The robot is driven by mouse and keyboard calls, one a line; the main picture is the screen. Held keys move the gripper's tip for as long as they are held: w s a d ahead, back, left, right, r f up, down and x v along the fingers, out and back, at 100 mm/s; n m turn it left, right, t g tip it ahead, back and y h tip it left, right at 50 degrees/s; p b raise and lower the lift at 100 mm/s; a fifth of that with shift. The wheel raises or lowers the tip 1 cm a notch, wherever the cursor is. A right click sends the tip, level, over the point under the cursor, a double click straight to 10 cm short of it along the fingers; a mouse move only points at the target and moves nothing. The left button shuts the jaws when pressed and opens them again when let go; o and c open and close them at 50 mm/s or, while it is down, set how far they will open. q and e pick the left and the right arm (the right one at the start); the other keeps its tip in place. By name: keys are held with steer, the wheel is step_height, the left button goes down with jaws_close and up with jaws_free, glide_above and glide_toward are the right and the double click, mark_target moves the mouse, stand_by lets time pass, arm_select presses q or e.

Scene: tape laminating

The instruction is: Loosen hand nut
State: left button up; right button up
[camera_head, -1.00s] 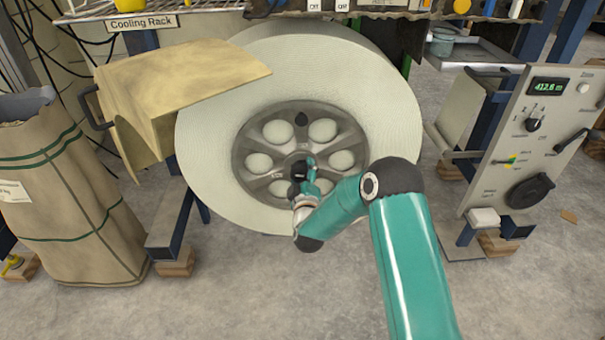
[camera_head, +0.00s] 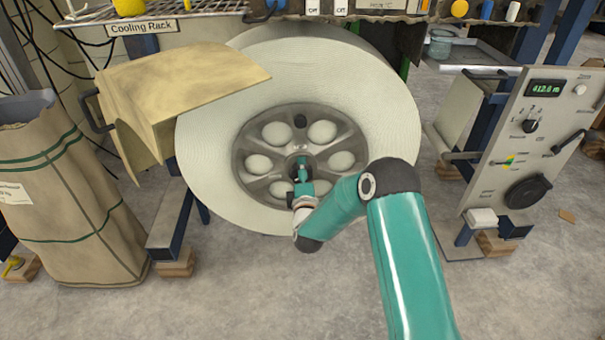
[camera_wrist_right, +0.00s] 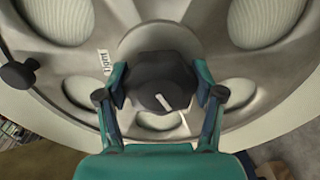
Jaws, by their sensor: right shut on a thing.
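The hand nut (camera_wrist_right: 160,82) is a black lobed knob with a white line on its face, at the centre of the wheel hub in the right wrist view. My right gripper (camera_wrist_right: 161,88) has one teal finger on each side of the nut and is shut on it. In the head view my right gripper (camera_head: 302,172) is at the middle of the grey spoked hub (camera_head: 257,188), where it mostly hides the nut. The hub sits in a large pale roll (camera_head: 390,115). My left gripper is not in view.
A tan hinged cover (camera_head: 185,85) overhangs the roll's upper left. A brown sack (camera_head: 70,215) stands at the left. A control panel (camera_head: 535,130) with a display and knobs stands at the right. A cooling rack (camera_head: 195,12) is above. The floor in front is clear.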

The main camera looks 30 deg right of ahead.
steer(key=shift+w+a+f, duration=0.1)
steer(key=shift+a+f, duration=0.05)
steer(key=shift+a, duration=0.2)
steer(key=o, duration=1.1)
steer(key=shift+o, duration=0.3)
steer(key=shift+d, duration=0.15)
steer(key=v, duration=1.2)
